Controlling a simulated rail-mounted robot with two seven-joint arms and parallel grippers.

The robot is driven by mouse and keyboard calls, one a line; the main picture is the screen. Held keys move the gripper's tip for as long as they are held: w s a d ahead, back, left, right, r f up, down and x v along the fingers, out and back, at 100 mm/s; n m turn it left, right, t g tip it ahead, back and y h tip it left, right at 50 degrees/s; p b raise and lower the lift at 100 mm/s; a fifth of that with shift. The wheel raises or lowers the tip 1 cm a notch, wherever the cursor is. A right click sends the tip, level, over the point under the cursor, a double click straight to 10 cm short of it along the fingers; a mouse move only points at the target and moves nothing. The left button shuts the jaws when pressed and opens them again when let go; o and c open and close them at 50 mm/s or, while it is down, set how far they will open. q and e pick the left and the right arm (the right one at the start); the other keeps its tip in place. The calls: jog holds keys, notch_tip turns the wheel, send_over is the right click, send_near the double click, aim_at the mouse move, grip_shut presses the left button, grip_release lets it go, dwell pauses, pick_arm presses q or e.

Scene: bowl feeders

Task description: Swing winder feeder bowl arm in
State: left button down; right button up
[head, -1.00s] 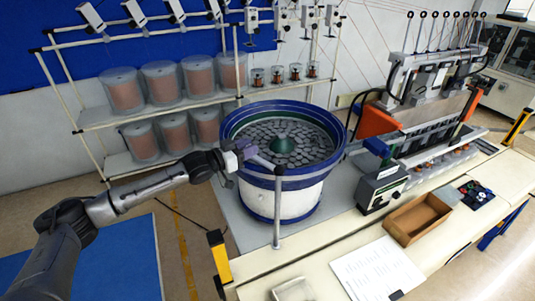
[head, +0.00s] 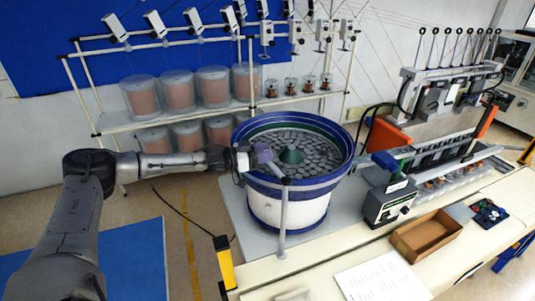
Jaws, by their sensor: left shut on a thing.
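The winder feeder bowl (head: 318,187) is a blue-rimmed white drum filled with dark flat parts around a green centre cone. A grey post (head: 283,222) stands at its front. The bowl arm (head: 274,168) runs from the post top back and left, with a purple block (head: 262,153) at its far end, over the bowl's left rim area. My left gripper (head: 246,158) reaches in from the left and is shut on the bowl arm near the purple block. Its fingertips are small and partly hidden. My right gripper is not in view.
A control box (head: 388,203) stands right of the bowl, with a cardboard tray (head: 427,236) and papers (head: 382,280) in front. The winding machine (head: 440,110) is at back right. A rack of copper spools (head: 178,90) stands behind.

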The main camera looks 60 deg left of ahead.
pick_arm(q)
jog(key=c, duration=1.1)
grip_release()
jog(key=shift+o, duration=1.4)
jog(key=shift+s, duration=0.1)
jog(key=shift+s+a+f, duration=0.15)
jog(key=shift+s, duration=0.35)
jog(key=b+v, duration=0.3)
jog(key=v, duration=0.9)
jog(key=shift+s, duration=0.35)
